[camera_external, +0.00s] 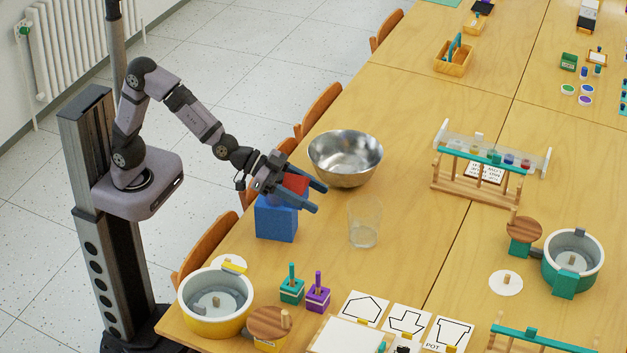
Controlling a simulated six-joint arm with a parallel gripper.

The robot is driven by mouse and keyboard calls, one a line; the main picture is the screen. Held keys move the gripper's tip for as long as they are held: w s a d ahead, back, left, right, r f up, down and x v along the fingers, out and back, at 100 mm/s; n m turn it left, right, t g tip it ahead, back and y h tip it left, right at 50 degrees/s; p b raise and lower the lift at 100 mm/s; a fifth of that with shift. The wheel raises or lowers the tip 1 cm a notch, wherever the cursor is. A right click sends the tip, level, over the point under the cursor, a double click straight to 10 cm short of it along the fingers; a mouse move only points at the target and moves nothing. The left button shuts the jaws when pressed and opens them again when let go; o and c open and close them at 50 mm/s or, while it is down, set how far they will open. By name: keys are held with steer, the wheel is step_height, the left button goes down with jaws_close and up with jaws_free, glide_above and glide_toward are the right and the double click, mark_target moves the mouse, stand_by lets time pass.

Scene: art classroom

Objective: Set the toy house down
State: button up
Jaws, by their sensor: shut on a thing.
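The toy house (276,220) has a blue block-shaped body with a red part at its top, partly covered by my gripper. It is near the left edge of the wooden table, in front of the steel bowl. My gripper (303,196) reaches in from the left and is shut on the house at its red upper part. The house looks upright. I cannot tell whether its underside touches the table.
A steel bowl (345,158) stands just behind the house, and a clear glass (364,222) stands close on its right. A yellow pot (215,303), teal and purple blocks (317,297) and drawing cards (363,308) are nearer the front. Bare tabletop (325,255) lies between.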

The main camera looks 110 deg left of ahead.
steer(key=s+a+n+g+y+p, duration=0.1)
steer(key=s+a+n+y, duration=0.2)
steer(key=s+a, duration=0.5)
steer(key=s+a+n+g+y, duration=0.2)
steer(key=s+a, duration=0.1)
steer(key=a, duration=0.8)
steer(key=s+a+n+g+y+p, duration=0.1)
steer(key=s+a+n+y, duration=0.2)
steer(key=s+a, duration=0.5)
steer(key=shift+w+a+f+b, duration=0.3)
steer(key=shift+w+f+b, duration=0.1)
steer(key=shift+f, duration=3.45)
steer(key=shift+w+a+f+b, duration=0.3)
steer(key=shift+w+f+b, duration=0.15)
steer(key=shift+f, duration=3.4)
steer(key=shift+w+a+f+b, duration=0.3)
steer(key=shift+w+f+b, duration=0.1)
steer(key=shift+f, duration=3.45)
steer(key=shift+f, duration=0.1)
steer(key=shift+f, duration=0.1)
steer(key=o, duration=1.1)
steer(key=shift+s, duration=0.1)
steer(key=shift+r, duration=0.2)
